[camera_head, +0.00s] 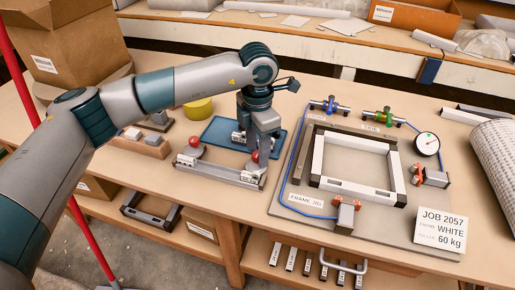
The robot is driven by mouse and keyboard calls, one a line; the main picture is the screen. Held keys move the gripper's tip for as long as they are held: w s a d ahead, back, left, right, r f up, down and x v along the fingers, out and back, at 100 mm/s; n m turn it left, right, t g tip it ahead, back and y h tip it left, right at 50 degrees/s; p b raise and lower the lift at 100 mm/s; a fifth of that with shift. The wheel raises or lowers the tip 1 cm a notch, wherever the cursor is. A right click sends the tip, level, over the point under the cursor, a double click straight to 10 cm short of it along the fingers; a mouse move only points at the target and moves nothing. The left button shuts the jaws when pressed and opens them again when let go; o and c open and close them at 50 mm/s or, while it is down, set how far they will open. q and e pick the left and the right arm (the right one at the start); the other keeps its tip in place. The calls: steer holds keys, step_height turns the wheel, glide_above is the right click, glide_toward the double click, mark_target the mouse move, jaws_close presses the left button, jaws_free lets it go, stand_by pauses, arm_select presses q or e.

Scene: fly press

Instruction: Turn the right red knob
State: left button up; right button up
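Two red knobs stand on a low grey metal bar fixture on the wooden table. The left red knob (194,141) is in plain view at the fixture's left end. The right red knob (254,156) is at its right end, partly hidden by my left gripper (264,158). The gripper points down, with its fingers at the right knob. I cannot tell whether they touch or grip it, or how far apart they are. My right gripper is not in view.
A blue tray (218,134) lies just behind the fixture. The frame jig board (285,205), with a white frame (322,160), clamps and a gauge (427,144), is close on the right. A yellow round container (198,109) and a cardboard box (70,45) stand at left.

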mark_target(257, 154)
arm_select(q)
steer(key=shift+r, duration=0.55)
step_height(257, 154, up, 16)
steer(key=b, duration=0.1)
steer(key=shift+r, duration=0.15)
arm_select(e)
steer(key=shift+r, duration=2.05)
